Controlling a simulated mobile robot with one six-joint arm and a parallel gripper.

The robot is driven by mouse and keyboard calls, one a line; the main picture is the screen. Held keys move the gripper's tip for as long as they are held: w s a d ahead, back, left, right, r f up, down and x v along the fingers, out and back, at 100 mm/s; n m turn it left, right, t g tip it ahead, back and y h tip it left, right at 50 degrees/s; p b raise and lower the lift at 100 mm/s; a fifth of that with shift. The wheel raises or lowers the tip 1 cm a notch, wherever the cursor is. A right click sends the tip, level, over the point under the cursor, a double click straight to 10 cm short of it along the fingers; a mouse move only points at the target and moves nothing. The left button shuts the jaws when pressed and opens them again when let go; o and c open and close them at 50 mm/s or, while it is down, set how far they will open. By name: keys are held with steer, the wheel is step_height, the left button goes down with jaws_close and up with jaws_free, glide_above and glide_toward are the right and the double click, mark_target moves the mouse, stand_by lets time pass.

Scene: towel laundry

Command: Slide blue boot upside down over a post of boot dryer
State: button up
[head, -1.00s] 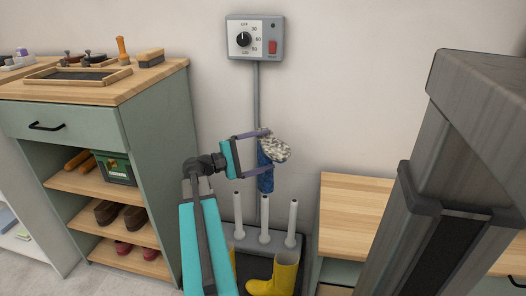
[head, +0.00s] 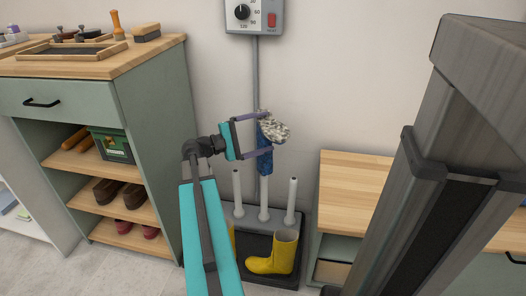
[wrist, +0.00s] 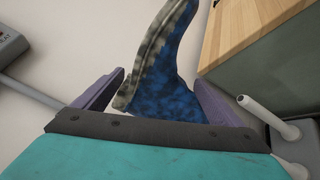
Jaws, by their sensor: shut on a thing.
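The blue boot (head: 264,160) is upside down, its pale speckled sole (head: 274,127) at the top and its shaft hanging down. My gripper (head: 261,134) is shut on it; in the wrist view the blue boot (wrist: 172,75) sits between the purple fingers. The boot dryer (head: 244,215) has upright white posts. The middle post (head: 264,200) shows just below the boot; whether its tip is inside the shaft I cannot tell. The left post (head: 237,195) and right post (head: 291,200) are bare.
A yellow boot (head: 278,255) stands upright on the dryer's dark tray; another yellow piece is mostly hidden behind my arm. A control box (head: 255,14) hangs on the wall above. A green shelf unit (head: 150,110) stands left, a wooden-topped cabinet (head: 350,185) right.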

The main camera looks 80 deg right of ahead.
mark_target(266, 158)
steer(key=p, duration=0.3)
steer(key=shift+a+r, duration=0.1)
steer(key=shift+r, duration=0.05)
steer(key=shift+s+f+p, duration=0.1)
steer(key=shift+f+p, duration=0.2)
steer(key=shift+p, duration=0.4)
steer(key=shift+f, duration=0.2)
steer(key=shift+f+b, duration=4.35)
steer(key=shift+f, duration=1.1)
step_height(266, 158, down, 11)
steer(key=b, duration=0.4)
steer(key=shift+f, duration=0.15)
steer(key=o, duration=1.1)
steer(key=shift+a, duration=0.1)
